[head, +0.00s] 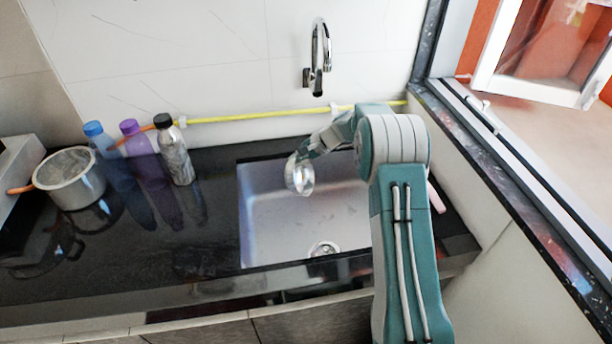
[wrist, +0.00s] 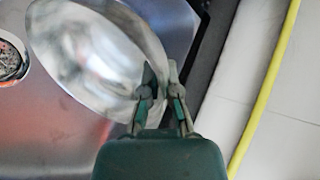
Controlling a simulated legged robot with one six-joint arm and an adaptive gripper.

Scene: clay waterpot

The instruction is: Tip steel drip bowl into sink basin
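The steel drip bowl (head: 299,178) is a shiny round bowl, held up over the sink basin (head: 340,218) near its back left part. It is tilted steeply on its side in the head view. My gripper (head: 301,157) is shut on the bowl's rim. In the wrist view the bowl (wrist: 90,52) fills the upper left, and my gripper's fingers (wrist: 161,88) pinch its right edge, one on each side. The inside of the bowl looks empty. The basin's right part is hidden behind my arm.
The drain (head: 323,249) lies at the basin's front. A chrome faucet (head: 318,58) and a yellow hose (head: 262,116) are on the back wall. Several bottles (head: 142,150) and a pot (head: 70,178) stand on the black counter at left. A window ledge (head: 520,200) borders the right.

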